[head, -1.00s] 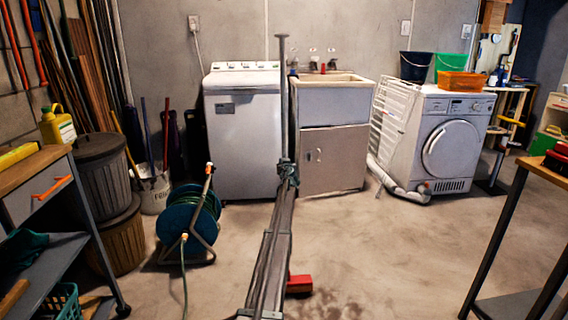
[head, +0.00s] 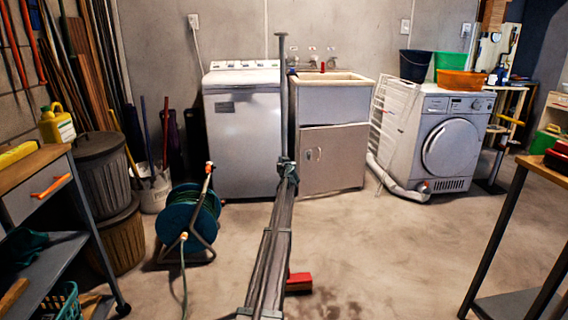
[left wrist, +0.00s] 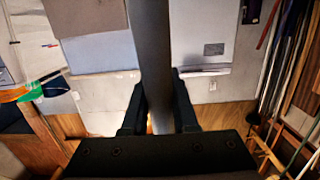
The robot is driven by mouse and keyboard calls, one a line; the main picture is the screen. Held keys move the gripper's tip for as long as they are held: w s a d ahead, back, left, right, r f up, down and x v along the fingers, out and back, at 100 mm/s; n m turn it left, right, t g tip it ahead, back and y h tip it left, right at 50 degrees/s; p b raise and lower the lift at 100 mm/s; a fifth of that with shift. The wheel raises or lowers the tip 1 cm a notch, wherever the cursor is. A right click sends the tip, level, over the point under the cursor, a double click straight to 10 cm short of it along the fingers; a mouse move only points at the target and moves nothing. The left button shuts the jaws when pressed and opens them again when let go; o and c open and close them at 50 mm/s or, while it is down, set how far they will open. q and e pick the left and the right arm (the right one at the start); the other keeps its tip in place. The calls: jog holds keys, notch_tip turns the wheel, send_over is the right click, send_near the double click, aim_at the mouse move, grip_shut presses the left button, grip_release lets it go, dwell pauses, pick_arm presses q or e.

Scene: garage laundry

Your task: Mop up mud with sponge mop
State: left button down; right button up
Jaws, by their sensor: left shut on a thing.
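The sponge mop has a grey pole (head: 283,100) standing nearly upright in front of the white washer and sink cabinet. Its red head (head: 299,282) is on the floor, partly behind my left arm. My left gripper (head: 288,172) is shut around the pole at about mid-height. The left wrist view shows the pole (left wrist: 152,50) between the two black fingers (left wrist: 158,105). A small, faint brown mud patch (head: 325,305) lies on the concrete just right of and in front of the head. My right gripper is not in view.
A tool cart (head: 60,235) is at left and a workbench (head: 505,225) at right. A dryer (head: 450,140) stands at the back right. The floor between mop and workbench is clear.

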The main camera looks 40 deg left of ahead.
pick_arm(q)
jog(key=shift+s+d+r, duration=0.1)
jog(key=shift+p+v, duration=0.35)
jog(key=shift+v, duration=0.55)
jog(key=shift+r, duration=0.15)
jog(key=shift+x, duration=1.05)
